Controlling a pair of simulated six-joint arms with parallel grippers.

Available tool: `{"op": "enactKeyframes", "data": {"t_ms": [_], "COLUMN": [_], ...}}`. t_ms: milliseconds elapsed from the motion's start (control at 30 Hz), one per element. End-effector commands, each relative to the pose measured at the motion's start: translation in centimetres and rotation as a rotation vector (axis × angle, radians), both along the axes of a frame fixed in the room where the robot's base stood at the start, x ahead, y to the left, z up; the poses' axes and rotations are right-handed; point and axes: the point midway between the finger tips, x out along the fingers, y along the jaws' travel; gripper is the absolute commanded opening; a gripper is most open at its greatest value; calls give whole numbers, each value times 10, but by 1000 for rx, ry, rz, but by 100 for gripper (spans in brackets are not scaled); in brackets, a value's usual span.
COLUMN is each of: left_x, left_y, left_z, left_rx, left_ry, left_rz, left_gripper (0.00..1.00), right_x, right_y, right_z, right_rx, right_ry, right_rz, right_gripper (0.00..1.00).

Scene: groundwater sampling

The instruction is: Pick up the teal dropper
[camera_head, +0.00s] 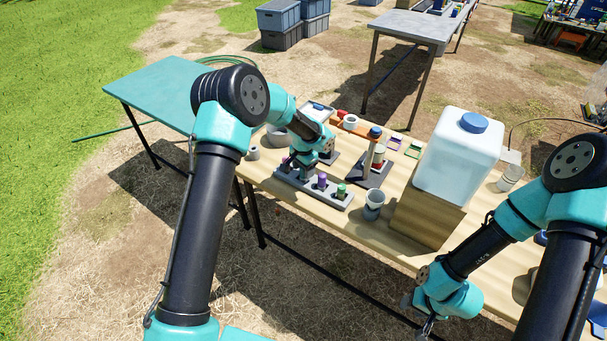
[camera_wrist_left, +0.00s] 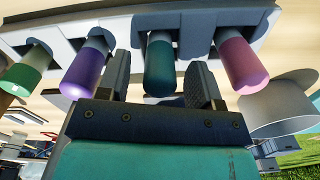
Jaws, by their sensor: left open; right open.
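The teal dropper (camera_wrist_left: 160,66) stands in a grey rack (camera_wrist_left: 138,22) between a purple dropper (camera_wrist_left: 88,68) and a pink one (camera_wrist_left: 240,62). A green dropper (camera_wrist_left: 25,76) is at the rack's far end. In the left wrist view, my left gripper (camera_wrist_left: 159,80) is open, with one finger on each side of the teal dropper. No firm contact can be made out. In the head view, my left gripper (camera_head: 303,170) is over the rack (camera_head: 312,187) and hides the teal dropper. My right gripper (camera_head: 424,318) is open, low near the table's front edge and away from the rack.
A grey cup (camera_head: 374,205) is near the front edge. A dark stand with a bottle (camera_head: 378,160) is just behind the rack. The teal table (camera_head: 150,92) is clear.

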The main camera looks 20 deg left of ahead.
Motion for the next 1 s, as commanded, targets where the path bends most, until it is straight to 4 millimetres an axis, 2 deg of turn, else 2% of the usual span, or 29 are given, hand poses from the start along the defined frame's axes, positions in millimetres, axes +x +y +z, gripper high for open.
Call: {"op": "enactKeyframes", "data": {"t_ms": [133, 633, 1000], "left_x": [0, 0, 0], "left_y": [0, 0, 0], "left_z": [-13, -13, -13], "left_rx": [0, -1, -1], "left_ry": [0, -1, -1], "left_rz": [-1, -1, -1], "left_gripper": [60, 59, 23], "right_x": [0, 0, 0], "right_y": [0, 0, 0], "right_z": [0, 0, 0], "right_rx": [0, 0, 0], "right_ry": [0, 0, 0], "right_rz": [0, 0, 0], "right_gripper": [43, 43, 43]}}
